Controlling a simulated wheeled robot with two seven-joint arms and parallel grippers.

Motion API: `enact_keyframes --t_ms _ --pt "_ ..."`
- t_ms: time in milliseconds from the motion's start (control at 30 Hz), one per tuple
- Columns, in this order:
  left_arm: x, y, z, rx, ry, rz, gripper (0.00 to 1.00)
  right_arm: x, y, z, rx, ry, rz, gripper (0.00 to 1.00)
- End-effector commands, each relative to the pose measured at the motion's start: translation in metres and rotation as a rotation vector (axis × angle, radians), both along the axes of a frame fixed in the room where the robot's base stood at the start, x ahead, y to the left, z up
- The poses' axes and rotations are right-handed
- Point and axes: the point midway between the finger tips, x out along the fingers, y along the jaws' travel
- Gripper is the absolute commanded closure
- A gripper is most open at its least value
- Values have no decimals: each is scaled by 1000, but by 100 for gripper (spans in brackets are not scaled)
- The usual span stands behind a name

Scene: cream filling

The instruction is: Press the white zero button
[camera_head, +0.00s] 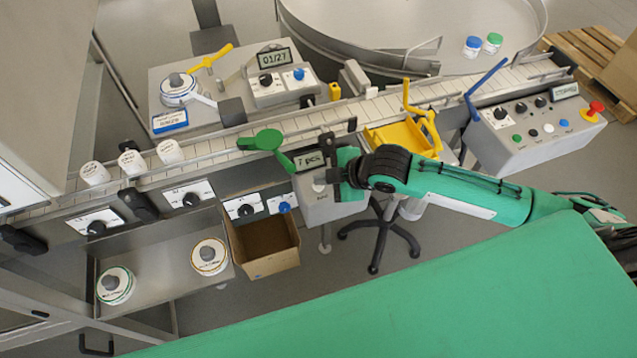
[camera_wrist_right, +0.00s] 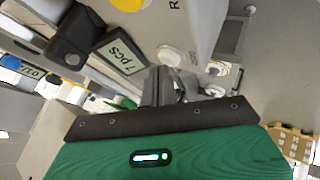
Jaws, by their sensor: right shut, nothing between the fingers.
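The counter box (camera_head: 330,208) has a display (camera_head: 309,160) reading "7 pcs"; this display also shows in the right wrist view (camera_wrist_right: 124,56). A round white button (camera_wrist_right: 170,54) sits on the box face in the right wrist view, beside partly legible lettering that may read ZERO. In the head view a white button (camera_head: 319,187) shows just left of my right gripper (camera_head: 346,178). The right gripper is shut and empty. In the wrist view its fingertips (camera_wrist_right: 165,84) are close below the white button; contact cannot be told. My left gripper is not in view.
A yellow round part (camera_wrist_right: 130,3) is on the same box face. The conveyor (camera_head: 230,146) runs behind the box. A green lever (camera_head: 263,141) is just left of the display. An open cardboard box (camera_head: 268,262) is at lower left. A control panel (camera_head: 540,125) stands at right.

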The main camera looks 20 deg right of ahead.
Motion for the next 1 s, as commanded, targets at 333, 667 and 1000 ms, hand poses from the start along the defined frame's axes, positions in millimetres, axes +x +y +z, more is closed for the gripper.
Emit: enact_keyframes --t_ms 333,667,1000 --pt "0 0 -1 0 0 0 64 0 0 -5 0 0 0 100" --pt "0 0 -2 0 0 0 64 0 0 -9 -1 0 -1 100" --pt "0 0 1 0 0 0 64 0 0 -6 -1 1 0 100"
